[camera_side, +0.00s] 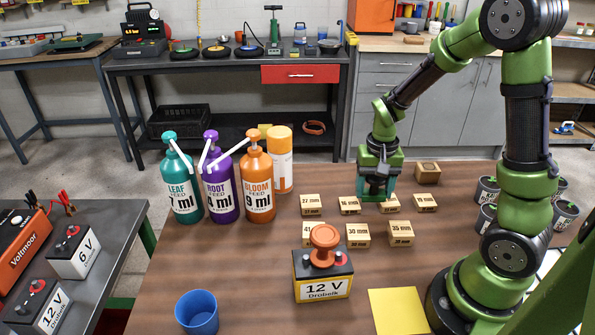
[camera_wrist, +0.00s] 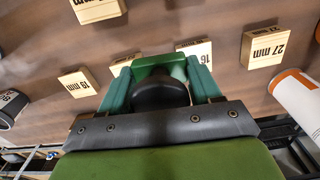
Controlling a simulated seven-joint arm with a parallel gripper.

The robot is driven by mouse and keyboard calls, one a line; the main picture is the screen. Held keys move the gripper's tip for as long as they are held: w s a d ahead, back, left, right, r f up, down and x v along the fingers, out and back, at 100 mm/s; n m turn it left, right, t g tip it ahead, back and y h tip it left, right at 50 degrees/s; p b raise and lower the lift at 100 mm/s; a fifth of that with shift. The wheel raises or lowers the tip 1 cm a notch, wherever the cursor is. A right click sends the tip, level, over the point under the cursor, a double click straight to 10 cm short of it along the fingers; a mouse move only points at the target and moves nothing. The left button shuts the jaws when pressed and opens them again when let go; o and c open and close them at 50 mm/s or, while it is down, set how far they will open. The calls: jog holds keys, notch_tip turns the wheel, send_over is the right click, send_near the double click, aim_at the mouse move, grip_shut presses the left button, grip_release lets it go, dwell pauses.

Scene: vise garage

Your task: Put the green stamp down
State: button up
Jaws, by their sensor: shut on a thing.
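My gripper (camera_side: 376,188) hangs pointing down over the wooden table, just behind the row of small wooden blocks. In the wrist view the gripper (camera_wrist: 160,82) is shut on the green stamp (camera_wrist: 158,64), with its dark rounded handle between the two teal fingers. The stamp's green body shows just beyond the fingertips. In the side view the fingers mostly hide the stamp. I cannot tell whether its underside touches the table.
Labelled blocks stand close by: 16 mm (camera_side: 350,205), 27 mm (camera_side: 312,204), 19 mm (camera_side: 425,202). Pump bottles, including an orange one (camera_side: 257,180), stand left. A 12 V battery (camera_side: 322,278) with an orange-brown knobbed object (camera_side: 324,243) on top, a blue cup (camera_side: 197,313) and yellow sheet (camera_side: 398,312) are in front.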

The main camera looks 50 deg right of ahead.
jog(key=shift+s+a+r, duration=0.15)
jog(key=shift+s+a, duration=0.05)
jog(key=shift+s, duration=0.15)
jog(key=shift+a+r+n, duration=0.15)
jog(key=shift+r+n, duration=0.2)
jog(key=shift+n, duration=0.05)
jog(key=w+a+r+n, duration=0.8)
jog(key=a+r, duration=0.2)
jog(key=r, duration=0.2)
jog(key=w+a+r+m, duration=0.15)
jog(key=a+m, duration=0.25)
jog(key=a, duration=0.5)
jog(key=w+a+r+m, duration=0.15)
jog(key=a+m, duration=0.25)
jog(key=a, duration=0.5)
jog(key=w+a+f+m, duration=0.3)
jog(key=a+f, duration=0.1)
jog(key=a, duration=0.4)
jog(key=a+f+n, duration=0.1)
jog(key=f, duration=0.3)
jog(key=w+a+f, duration=0.1)
jog(key=a+f, duration=0.1)
jog(key=f, duration=0.2)
jog(key=w+a+f+n, duration=0.1)
jog(key=a+f, duration=0.1)
jog(key=f, duration=0.2)
jog(key=shift+f+n, duration=0.3)
jog(key=shift+f, duration=2)
